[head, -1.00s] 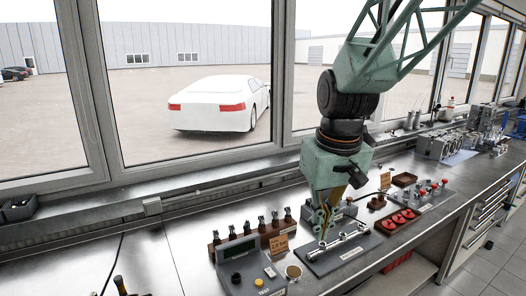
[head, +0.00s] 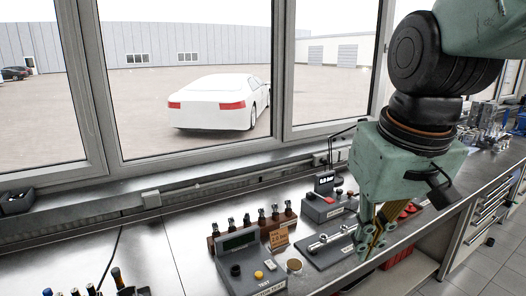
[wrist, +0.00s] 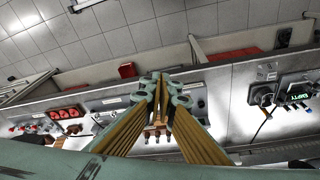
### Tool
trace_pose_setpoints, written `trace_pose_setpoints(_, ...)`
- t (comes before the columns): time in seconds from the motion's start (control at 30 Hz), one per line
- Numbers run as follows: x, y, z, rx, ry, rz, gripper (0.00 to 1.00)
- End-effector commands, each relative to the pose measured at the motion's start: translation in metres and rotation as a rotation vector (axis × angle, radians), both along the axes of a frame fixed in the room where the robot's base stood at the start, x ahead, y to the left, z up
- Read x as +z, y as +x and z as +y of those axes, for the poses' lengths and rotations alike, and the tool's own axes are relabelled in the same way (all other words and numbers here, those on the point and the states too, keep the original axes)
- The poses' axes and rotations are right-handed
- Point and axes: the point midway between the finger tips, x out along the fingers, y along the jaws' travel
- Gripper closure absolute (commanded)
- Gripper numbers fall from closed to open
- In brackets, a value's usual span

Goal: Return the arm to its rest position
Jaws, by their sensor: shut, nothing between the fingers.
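My gripper (head: 370,246) is at the right in the head view, over the front edge of the workbench (head: 150,235). Its fingers point down and are shut with nothing between them. In the wrist view the fingertips (wrist: 165,82) meet at the centre, above the bench edge. My green arm comes in from the upper right and hides part of the bench behind it.
A tester box (head: 243,262) and a rack of injectors (head: 252,228) stand left of my gripper. A rail fixture (head: 325,247) lies close beside it. A small display box (head: 325,203) stands behind. Red parts in a tray (wrist: 68,113) show in the wrist view. The left bench is mostly clear.

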Motion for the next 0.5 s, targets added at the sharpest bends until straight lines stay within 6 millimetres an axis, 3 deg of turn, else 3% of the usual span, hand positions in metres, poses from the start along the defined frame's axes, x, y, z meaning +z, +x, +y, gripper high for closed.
trace_pose_setpoints(0.5,-0.008,-0.078,-0.016,-0.066,0.011,-0.046,1.00)
